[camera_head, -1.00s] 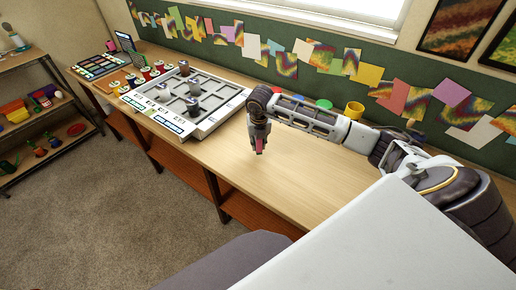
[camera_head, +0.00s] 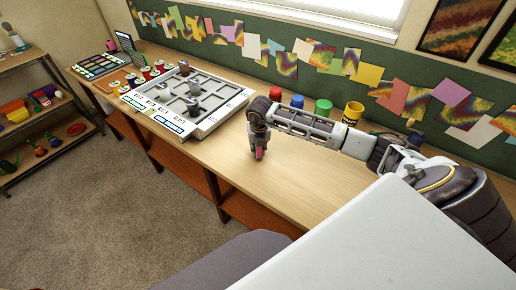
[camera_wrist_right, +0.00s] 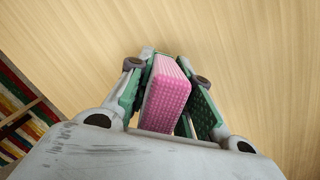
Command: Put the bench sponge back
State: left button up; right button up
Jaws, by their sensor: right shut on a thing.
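The pink bench sponge (camera_wrist_right: 165,98) is between the two green-padded fingers of my right gripper (camera_wrist_right: 168,95), which is shut on it in the right wrist view. In the head view my right gripper (camera_head: 258,153) points down over the wooden bench (camera_head: 290,185), with the pink sponge (camera_head: 259,154) showing at its tip. The sponge is close to the bench top; I cannot tell if it touches. My left gripper is not seen in either view.
A grey tray with compartments (camera_head: 222,114) lies left of my gripper. Red (camera_head: 275,93), blue (camera_head: 297,101), green (camera_head: 323,107) and yellow (camera_head: 353,112) containers stand behind my right arm. Thread spools (camera_head: 146,73) stand farther left. The bench's front middle is clear.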

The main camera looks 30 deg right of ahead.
jog(key=shift+f, duration=0.15)
jog(key=o, duration=0.9)
jog(key=shift+r, duration=0.2)
jog(key=r, duration=0.4)
jog(key=s+r, duration=0.1)
jog(key=r, duration=0.7)
jog(key=shift+s+a, duration=0.35)
jog(key=shift+f, duration=0.15)
